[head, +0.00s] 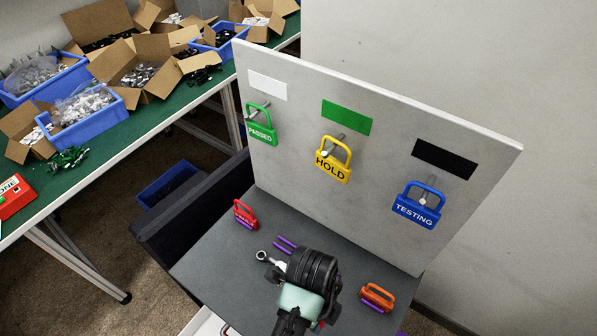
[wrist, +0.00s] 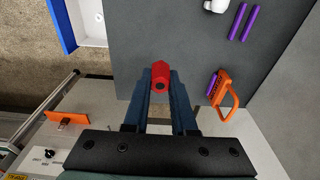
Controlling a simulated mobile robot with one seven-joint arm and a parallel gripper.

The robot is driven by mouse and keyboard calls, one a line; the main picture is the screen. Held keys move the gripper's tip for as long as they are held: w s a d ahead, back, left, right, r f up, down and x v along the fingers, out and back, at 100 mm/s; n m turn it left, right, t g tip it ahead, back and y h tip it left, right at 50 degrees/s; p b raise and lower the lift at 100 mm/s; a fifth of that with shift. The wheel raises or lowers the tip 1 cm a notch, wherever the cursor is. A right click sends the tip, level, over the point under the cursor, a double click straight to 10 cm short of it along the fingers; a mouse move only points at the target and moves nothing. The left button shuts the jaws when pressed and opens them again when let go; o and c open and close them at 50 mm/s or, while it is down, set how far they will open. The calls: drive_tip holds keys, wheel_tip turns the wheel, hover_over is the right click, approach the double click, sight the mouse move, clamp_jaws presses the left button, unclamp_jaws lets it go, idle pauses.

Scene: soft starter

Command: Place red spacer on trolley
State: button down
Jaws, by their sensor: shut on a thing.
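The red spacer (wrist: 160,76) is a hexagonal piece with a dark hole in its near end, seen in the wrist view. My gripper (wrist: 161,74) is shut on it, one dark blue finger on each side. The trolley has a dark grey top (head: 205,268), which also fills much of the wrist view (wrist: 112,45). The spacer shows in front of this top; whether it touches it I cannot tell. In the head view my wrist (head: 308,275) hangs over the trolley's front part and hides the fingers.
On the trolley lie a red tag (head: 245,214), purple rods (head: 285,243), a silver eye-shaped part (head: 263,256) and an orange tag (head: 377,297). An upright panel (head: 300,150) with green, yellow and blue tags stands behind. A green workbench (head: 110,150) with boxes is at left.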

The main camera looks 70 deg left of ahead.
wheel_tip(320, 180, down, 9)
drive_tip(key=shift+s+r+p, duration=0.1)
drive_tip(key=shift+p, duration=0.2)
drive_tip(key=c, duration=0.7)
unclamp_jaws()
drive_tip(key=r, duration=0.8)
drive_tip(key=a+r, duration=0.1)
drive_tip(key=r, duration=0.3)
drive_tip(key=shift+s, duration=0.35)
drive_tip(key=shift+f, duration=0.1)
